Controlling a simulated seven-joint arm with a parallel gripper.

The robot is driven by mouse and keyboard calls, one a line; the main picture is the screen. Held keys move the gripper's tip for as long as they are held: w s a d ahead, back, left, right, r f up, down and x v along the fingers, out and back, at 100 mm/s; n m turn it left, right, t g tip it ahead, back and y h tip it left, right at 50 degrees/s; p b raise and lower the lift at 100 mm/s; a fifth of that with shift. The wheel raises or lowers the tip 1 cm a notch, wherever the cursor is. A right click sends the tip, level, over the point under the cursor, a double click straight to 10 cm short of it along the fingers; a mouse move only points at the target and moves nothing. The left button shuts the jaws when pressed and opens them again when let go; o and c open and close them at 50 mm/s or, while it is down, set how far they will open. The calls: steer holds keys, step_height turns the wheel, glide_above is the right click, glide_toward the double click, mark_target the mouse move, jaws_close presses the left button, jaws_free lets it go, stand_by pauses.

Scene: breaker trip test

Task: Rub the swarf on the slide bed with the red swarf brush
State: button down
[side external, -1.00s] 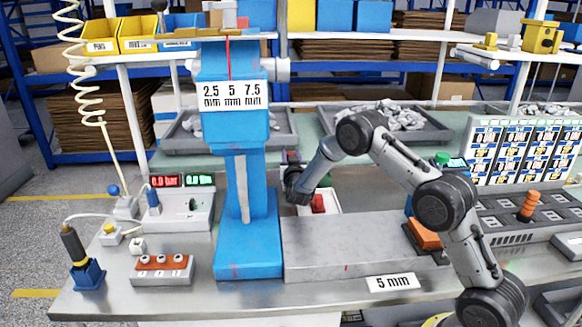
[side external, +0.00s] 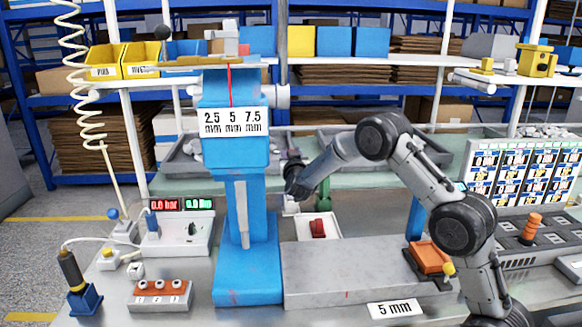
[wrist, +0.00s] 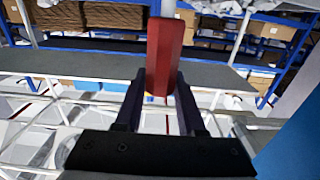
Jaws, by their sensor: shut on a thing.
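In the wrist view, my gripper (wrist: 158,105) is shut on the red swarf brush (wrist: 165,55), whose red block stands up between the two dark fingers. In the side view, my gripper (side external: 293,182) is behind the white tray, above the bench; the brush is too small to make out there. The grey slab (side external: 340,262), which looks like the slide bed, lies right of the blue press base. No swarf can be made out on it.
A white tray (side external: 305,230) with a red object (side external: 318,228) sits behind the slab. The blue press column (side external: 240,270) stands close left of my gripper. An orange block (side external: 430,258) is at the slab's right end. A green post (side external: 325,198) stands near the tray.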

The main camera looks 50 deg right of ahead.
steer(key=s+r+m+g+h, duration=0.2)
steer(key=s+m+g+h, duration=0.5)
steer(key=s, duration=0.6)
steer(key=s+a+r+m+g+y, duration=0.1)
steer(key=s+a+g, duration=0.2)
steer(key=s+a, duration=0.6)
steer(key=s+a+m+g+y, duration=0.1)
steer(key=s+a+g, duration=0.35)
steer(key=a, duration=0.75)
steer(key=shift+s+f+t, duration=0.85)
steer(key=shift+s+f, duration=0.05)
steer(key=shift+f, duration=3.1)
steer(key=shift+s+d, duration=2.55)
steer(key=shift+d, duration=0.4)
steer(key=shift+w+a, duration=2.75)
step_height(320, 180, up, 8)
